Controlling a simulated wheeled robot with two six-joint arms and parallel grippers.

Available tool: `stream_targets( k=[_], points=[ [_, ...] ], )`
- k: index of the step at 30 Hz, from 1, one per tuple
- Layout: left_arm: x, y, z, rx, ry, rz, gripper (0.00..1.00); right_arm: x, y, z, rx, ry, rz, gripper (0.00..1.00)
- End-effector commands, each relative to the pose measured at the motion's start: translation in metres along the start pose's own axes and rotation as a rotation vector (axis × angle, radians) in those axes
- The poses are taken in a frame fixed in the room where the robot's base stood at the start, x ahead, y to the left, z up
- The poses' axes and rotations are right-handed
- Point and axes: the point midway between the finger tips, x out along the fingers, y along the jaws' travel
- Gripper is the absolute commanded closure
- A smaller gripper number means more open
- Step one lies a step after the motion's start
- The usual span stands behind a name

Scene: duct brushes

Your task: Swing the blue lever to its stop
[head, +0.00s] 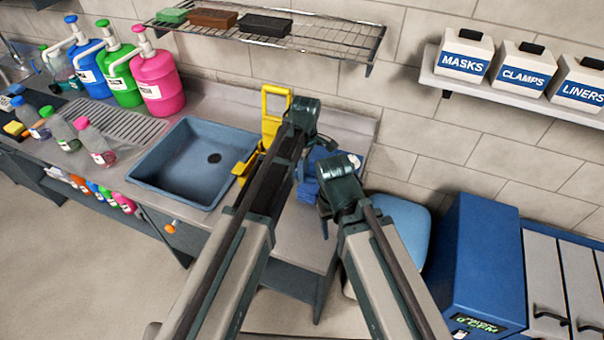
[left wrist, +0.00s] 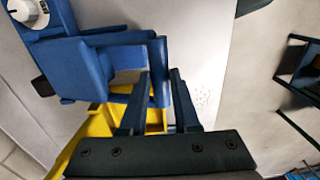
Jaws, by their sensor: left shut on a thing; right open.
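A blue fixture (head: 308,188) sits on the counter right of the sink, partly hidden by my arms. In the left wrist view it shows as a blue block (left wrist: 88,70) with a blue lever (left wrist: 159,72) at its right side. My left gripper (left wrist: 158,88) is shut on the lever, one dark finger on each side of it. In the head view my left arm hides most of this contact. My right gripper (head: 324,212) is open, lower and to the right, near the counter's right end; its fingers are mostly hidden.
A wire shelf (head: 315,36) hangs above. A blue cabinet (head: 480,262) and a light-blue bin (head: 404,225) stand to the right. Pump bottles (head: 158,82) line the back left.

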Motion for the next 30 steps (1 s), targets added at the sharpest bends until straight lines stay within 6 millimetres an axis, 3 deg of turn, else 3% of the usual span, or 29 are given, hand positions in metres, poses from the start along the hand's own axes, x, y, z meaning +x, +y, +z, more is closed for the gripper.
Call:
stream_targets(
  k=[1,3,12,30],
  points=[
    [-0.014,0.007,0.0,0.0,0.001,0.006,1.0,-0.014,0.001,0.001,0.002,0.0,-0.001,0.41],
    [-0.022,0.011,0.0,0.0,0.001,0.007,1.0,-0.021,0.002,0.001,0.004,0.0,-0.001,0.41],
    [-0.043,0.029,0.0,0.0,0.0,0.011,1.0,-0.042,0.004,0.003,0.009,0.0,-0.002,0.41],
    [-0.048,0.036,0.0,0.001,-0.001,0.011,1.0,-0.046,0.004,0.003,0.011,0.0,-0.002,0.41]
  ],
)
